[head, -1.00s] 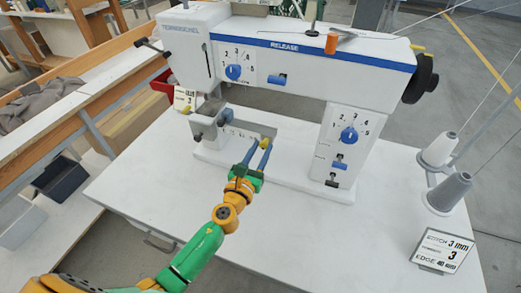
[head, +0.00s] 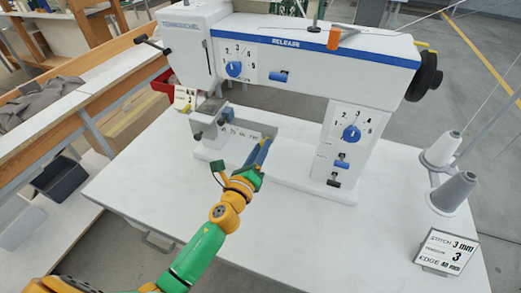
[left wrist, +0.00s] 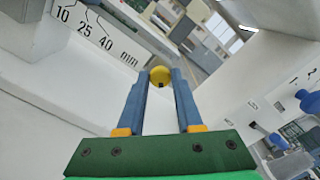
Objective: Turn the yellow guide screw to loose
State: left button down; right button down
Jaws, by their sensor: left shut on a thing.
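The yellow guide screw (left wrist: 160,76) shows in the left wrist view as a round yellow head with a small dark mark. It sits between the two blue fingertips of my left gripper (left wrist: 160,80), which is shut on it. In the head view the left gripper (head: 262,147) reaches to the low bar of the white sewing machine (head: 300,130). The screw is hidden behind the fingers there. A scale marked 10, 25, 40 mm (left wrist: 88,30) runs along the bar beside the screw. My right gripper is not in view.
The machine's arm with its blue dials (head: 235,69) overhangs the work area, and its pillar (head: 345,150) stands to the right. A sign reading stitch 3 mm, edge 40 mm (head: 446,250) and thread cones (head: 453,190) are at the right. The front white tabletop (head: 330,240) is clear.

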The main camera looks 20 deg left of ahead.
pick_arm(q)
jog(key=shift+f+n+p, duration=0.1)
jog(key=shift+n+p, duration=0.2)
jog(key=shift+n, duration=8)
jog(key=c, duration=0.6)
grip_release()
jog(key=shift+w, duration=0.1)
jog(key=shift+f, duration=0.1)
